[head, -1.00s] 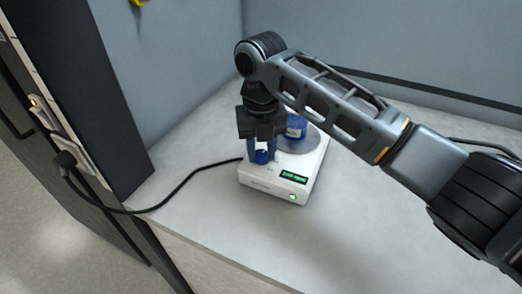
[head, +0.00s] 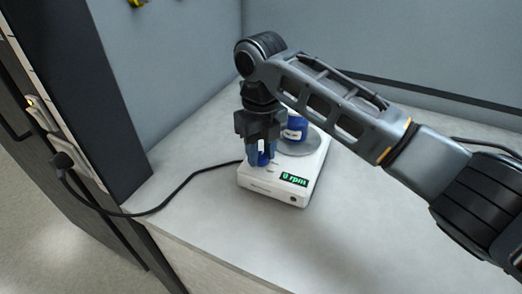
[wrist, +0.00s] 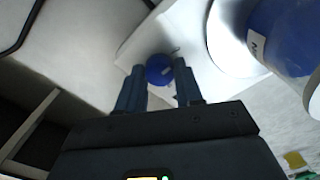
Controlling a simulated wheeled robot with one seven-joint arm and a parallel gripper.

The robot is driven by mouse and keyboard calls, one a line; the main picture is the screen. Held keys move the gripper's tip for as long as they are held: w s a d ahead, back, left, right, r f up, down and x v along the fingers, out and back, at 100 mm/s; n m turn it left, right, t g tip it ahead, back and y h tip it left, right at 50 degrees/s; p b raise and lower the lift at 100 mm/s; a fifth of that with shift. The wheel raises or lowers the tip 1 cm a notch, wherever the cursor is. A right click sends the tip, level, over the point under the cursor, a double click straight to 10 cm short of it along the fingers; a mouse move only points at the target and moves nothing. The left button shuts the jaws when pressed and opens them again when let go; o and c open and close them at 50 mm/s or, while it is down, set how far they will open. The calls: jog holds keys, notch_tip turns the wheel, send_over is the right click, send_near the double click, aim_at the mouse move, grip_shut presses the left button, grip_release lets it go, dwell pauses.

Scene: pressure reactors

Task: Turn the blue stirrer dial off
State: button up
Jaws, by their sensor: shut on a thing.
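The blue stirrer dial (head: 262,159) is on the front left of the white stirrer (head: 270,193). My gripper (head: 261,156) points down from above with its fingers on either side of the dial, shut on it. In the wrist view the round blue dial (wrist: 159,70) sits between the two fingertips of my gripper (wrist: 160,72). The green display (head: 294,180) reads what looks like "0 rpm". The small round button (head: 293,199) on the front face is dark. The fingers partly hide the dial in the head view.
A blue vessel (head: 295,128) stands on the round plate (head: 300,148) just behind and right of my gripper. A black cable (head: 190,178) runs from the stirrer to a socket at the left. The bench right of the stirrer is clear.

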aim_at(261, 155)
jog(key=o, duration=1)
jog(key=shift+o, duration=0.2)
jog(key=shift+r+b, duration=0.4)
jog(key=shift+r, duration=3.5)
